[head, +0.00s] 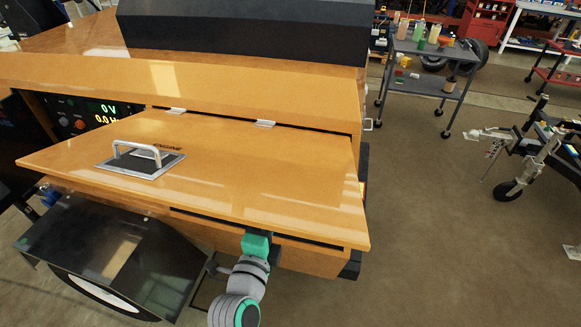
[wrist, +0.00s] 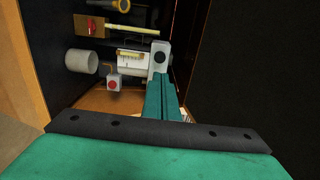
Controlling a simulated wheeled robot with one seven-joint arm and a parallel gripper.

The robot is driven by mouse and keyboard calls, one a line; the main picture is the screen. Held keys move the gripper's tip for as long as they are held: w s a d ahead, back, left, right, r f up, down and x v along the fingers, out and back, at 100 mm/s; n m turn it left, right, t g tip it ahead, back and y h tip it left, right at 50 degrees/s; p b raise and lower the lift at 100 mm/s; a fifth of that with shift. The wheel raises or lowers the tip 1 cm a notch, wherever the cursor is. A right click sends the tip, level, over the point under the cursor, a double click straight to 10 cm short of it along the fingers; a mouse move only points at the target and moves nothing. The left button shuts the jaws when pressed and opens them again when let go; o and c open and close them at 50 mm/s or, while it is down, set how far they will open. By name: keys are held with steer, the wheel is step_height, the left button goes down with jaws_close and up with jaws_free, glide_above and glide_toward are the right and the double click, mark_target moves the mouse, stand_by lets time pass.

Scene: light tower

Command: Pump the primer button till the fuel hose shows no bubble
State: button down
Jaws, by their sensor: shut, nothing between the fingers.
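The engine door (head: 250,165) of the orange housing is raised, and my arm reaches under it; the head view hides my gripper. In the wrist view my gripper (wrist: 159,80) is shut and empty, its teal fingers pointing into the engine bay. The tips appear just below a pale block with a dark round button (wrist: 159,57), possibly the primer button; I cannot tell whether they touch. Left of it is a white part with a yellowish strip (wrist: 131,54), perhaps the fuel hose; a bubble is too small to make out. A red round button (wrist: 112,84) sits on a pale box lower left.
A grey cylinder (wrist: 82,62) and an orange-brown block with a red part (wrist: 90,26) stand left in the bay. A dark wall (wrist: 250,70) closes its right side. In the head view, a wheel fender (head: 100,250) flanks my arm; a cart (head: 430,60) stands far off.

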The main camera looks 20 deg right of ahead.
stand_by(0.3)
steer(key=x, duration=1.4)
steer(key=shift+x, duration=0.95)
steer(key=shift+s, duration=0.1)
steer(key=v, duration=1.4)
